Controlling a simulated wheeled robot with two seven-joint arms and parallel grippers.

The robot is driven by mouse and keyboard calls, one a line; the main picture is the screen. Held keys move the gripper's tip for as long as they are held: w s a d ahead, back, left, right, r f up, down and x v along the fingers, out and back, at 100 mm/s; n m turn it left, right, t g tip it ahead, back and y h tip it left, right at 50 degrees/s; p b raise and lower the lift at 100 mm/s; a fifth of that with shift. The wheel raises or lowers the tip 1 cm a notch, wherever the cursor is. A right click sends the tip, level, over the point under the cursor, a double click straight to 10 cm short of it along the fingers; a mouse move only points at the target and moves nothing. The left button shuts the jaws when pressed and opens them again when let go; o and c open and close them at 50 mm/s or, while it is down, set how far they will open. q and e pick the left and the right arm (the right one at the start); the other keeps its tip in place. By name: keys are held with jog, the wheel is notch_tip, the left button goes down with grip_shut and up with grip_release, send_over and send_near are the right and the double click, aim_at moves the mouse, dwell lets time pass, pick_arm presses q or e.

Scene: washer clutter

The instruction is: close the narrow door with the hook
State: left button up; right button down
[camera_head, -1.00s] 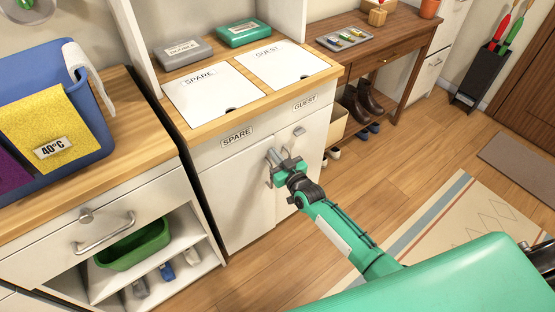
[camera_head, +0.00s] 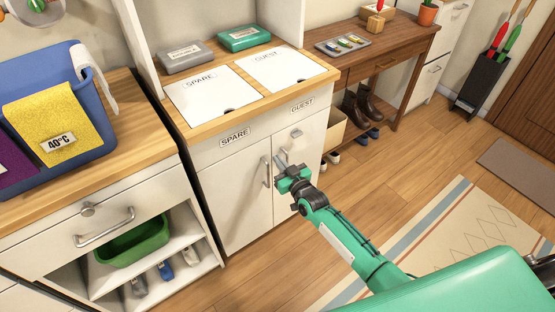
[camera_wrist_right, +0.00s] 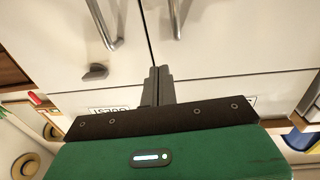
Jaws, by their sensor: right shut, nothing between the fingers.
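The white cabinet has a wider left door (camera_head: 235,190) under the SPARE label and a narrower right door (camera_head: 308,150) under the GUEST label. A small grey hook-like fitting (camera_head: 297,132) sits high on the narrow door; it also shows in the wrist view (camera_wrist_right: 95,72). Both doors look about flush, with a thin dark seam between them; I cannot tell if the narrow one is fully closed. My right gripper (camera_head: 281,160) is shut and empty in front of the seam, near the bar handles; its fingers show in the wrist view (camera_wrist_right: 158,86). My left gripper is out of view.
The SPARE door's handle (camera_head: 267,171) stands just left of my right gripper. A drawer unit with a green tub (camera_head: 133,242) is at left. A wooden side table (camera_head: 385,62) stands beyond the cabinet. The floor to the right is open, with a rug (camera_head: 440,240).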

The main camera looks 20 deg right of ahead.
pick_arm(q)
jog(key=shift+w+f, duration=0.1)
pick_arm(e)
jog(key=d+v, duration=0.1)
jog(key=v, duration=0.8)
jog(key=shift+s+f, duration=0.15)
jog(key=shift+s, duration=0.05)
